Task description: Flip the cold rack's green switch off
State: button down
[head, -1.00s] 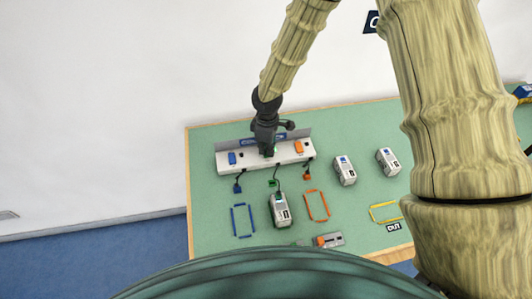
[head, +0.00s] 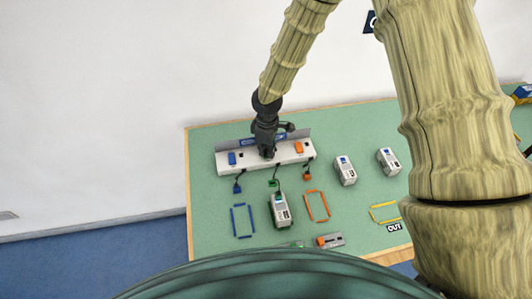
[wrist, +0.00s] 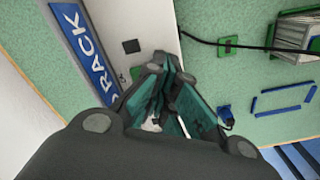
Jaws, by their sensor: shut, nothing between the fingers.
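The cold rack (head: 222,160) is a white strip with a blue sign at the back of the green table. In the wrist view its white face (wrist: 150,18) and its sign (wrist: 85,52) show. My gripper (head: 267,154) is shut and empty, pointing down at the middle of the rack between the blue switch (head: 232,158) and the orange switch (head: 298,147). In the wrist view, a small green part (wrist: 136,73), apparently the green switch, shows beside my gripper (wrist: 165,100), mostly hidden by it. I cannot tell the switch's position or whether the fingers touch it.
Cords run from the rack to a blue plug (head: 237,188), a green plug (head: 273,183) and an orange plug (head: 307,176). A white-grey unit (head: 281,210) stands between the blue outline (head: 242,221) and the orange outline (head: 317,206). Two more units (head: 345,171) stand right.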

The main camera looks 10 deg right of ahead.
jog(key=shift+r+p, duration=2.65)
jog(key=shift+r, duration=0.8)
